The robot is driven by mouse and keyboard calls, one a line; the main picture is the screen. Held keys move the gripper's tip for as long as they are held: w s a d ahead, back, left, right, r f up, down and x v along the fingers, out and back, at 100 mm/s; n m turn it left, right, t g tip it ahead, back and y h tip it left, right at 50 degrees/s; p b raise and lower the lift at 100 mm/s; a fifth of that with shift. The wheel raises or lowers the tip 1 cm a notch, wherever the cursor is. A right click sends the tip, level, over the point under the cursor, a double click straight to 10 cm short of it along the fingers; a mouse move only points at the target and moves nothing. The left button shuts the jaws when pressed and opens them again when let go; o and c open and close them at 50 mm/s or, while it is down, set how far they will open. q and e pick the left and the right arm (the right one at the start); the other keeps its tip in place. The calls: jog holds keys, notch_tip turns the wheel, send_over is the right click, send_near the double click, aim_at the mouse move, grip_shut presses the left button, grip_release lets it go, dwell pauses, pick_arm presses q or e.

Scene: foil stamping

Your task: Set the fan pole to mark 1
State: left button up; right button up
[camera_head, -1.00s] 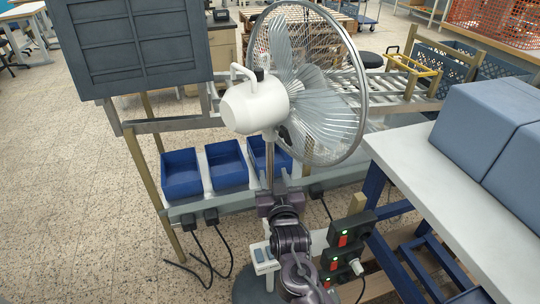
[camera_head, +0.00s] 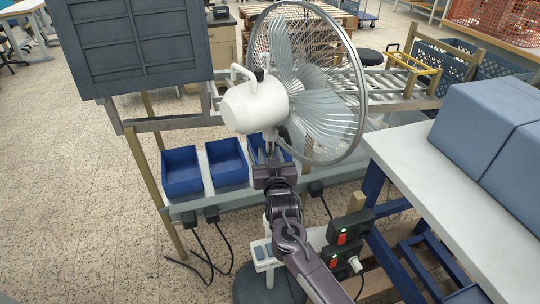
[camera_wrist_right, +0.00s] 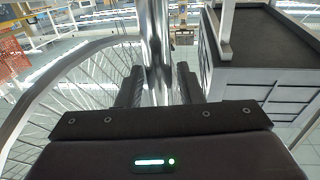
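The fan (camera_head: 255,104) stands upright in the head view, its white motor housing and wire cage above a pole. In the right wrist view the bright metal fan pole (camera_wrist_right: 157,45) runs between the two dark fingers of my right gripper (camera_wrist_right: 159,85). The fingers flank it closely and look slightly apart from it. In the head view my right gripper (camera_head: 272,158) is around the pole just below the motor housing. My arm hides most of the lower pole. I make out no height marks. My left gripper is not in view.
A white control box (camera_head: 264,256) sits low beside my arm, above the dark round fan base (camera_head: 255,287). Blue bins (camera_head: 182,172) line a rack behind. Socket boxes (camera_head: 350,227) and a table with blue-grey boxes (camera_head: 412,158) are at right. Open floor lies at left.

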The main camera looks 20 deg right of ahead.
grip_shut()
notch_tip(320, 180, down, 8)
jog(key=b, duration=0.4)
jog(key=shift+s, duration=0.1)
jog(key=shift+c, duration=0.4)
grip_release()
jog(key=shift+o, duration=1.5)
jog(key=shift+r, duration=0.2)
jog(key=s+a, duration=0.1)
jog(key=s, duration=0.6)
jog(key=shift+s+b, duration=0.35)
jog(key=shift+b, duration=0.1)
